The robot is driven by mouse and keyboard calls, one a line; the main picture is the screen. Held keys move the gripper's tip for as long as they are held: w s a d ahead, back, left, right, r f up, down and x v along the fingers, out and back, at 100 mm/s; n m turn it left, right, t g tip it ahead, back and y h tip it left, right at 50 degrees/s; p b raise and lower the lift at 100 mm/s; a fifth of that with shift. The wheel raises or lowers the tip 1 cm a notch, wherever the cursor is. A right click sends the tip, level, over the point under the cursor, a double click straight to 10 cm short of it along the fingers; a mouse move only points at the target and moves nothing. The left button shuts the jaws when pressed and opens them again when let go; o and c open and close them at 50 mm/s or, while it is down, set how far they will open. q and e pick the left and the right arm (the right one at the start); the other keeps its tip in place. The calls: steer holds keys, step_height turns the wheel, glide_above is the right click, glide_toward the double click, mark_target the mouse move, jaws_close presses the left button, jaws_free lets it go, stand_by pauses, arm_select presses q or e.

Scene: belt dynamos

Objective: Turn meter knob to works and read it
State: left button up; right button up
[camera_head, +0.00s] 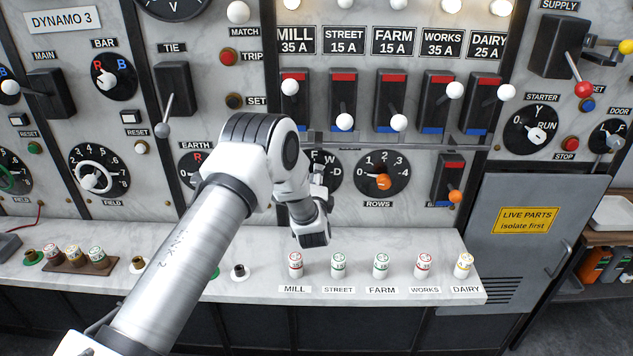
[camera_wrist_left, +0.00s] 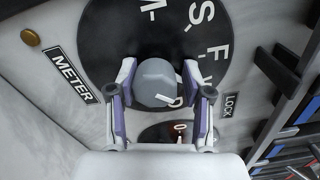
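The meter knob (camera_wrist_left: 154,82) is a grey cap on a black dial (camera_wrist_left: 110,35) lettered M, S, F and more, with a METER label beside it in the left wrist view. A white mark on the knob points toward the lower right of that view; the letter there is partly hidden. My left gripper (camera_wrist_left: 158,75) has its fingers on either side of the knob, with a narrow gap showing at the right. In the head view my left gripper (camera_head: 318,183) is at the dial (camera_head: 331,160), and my wrist hides part of it. My right gripper is not in view.
The ROWS dial (camera_head: 396,172) is just right, and a rail (camera_head: 430,140) with breaker switches is above. Labelled fuses stand on the marble ledge (camera_head: 390,290) below.

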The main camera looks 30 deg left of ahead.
arm_select(q)
steer(key=shift+s+a+f, duration=0.1)
steer(key=shift+f, duration=0.1)
steer(key=shift+s+d, duration=0.3)
steer(key=shift+d, duration=0.05)
steer(key=v, duration=1.1)
steer(key=shift+a, duration=0.15)
steer(key=shift+s, duration=0.15)
